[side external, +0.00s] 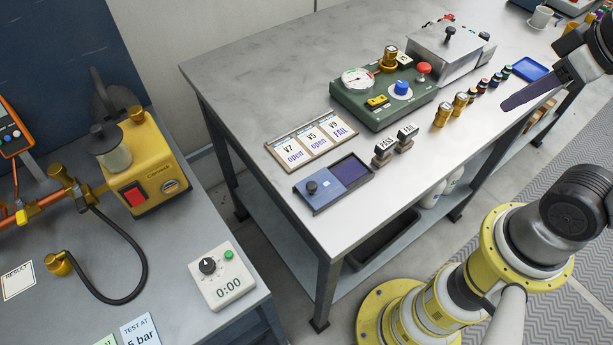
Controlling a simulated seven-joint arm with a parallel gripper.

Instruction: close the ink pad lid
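The ink pad (351,169) lies on the grey bench near its front left corner. It is a flat blue tray. Its right part shows a dark ink surface. Its lid (327,193), a blue-grey plate with a black knob (311,187), covers only the left part, so the pad is partly open. My gripper (506,104) is at the upper right, well away from the ink pad, above the bench's right part. One long dark purple finger shows, pointing left; a second finger cannot be made out. It touches nothing of the ink pad.
Two stamps (384,150) stand just right of the ink pad. A board of cards (309,142) lies behind it. A green device (372,100), brass fittings (443,114) and a blue tray (530,68) stand further right. The bench's far left surface is clear.

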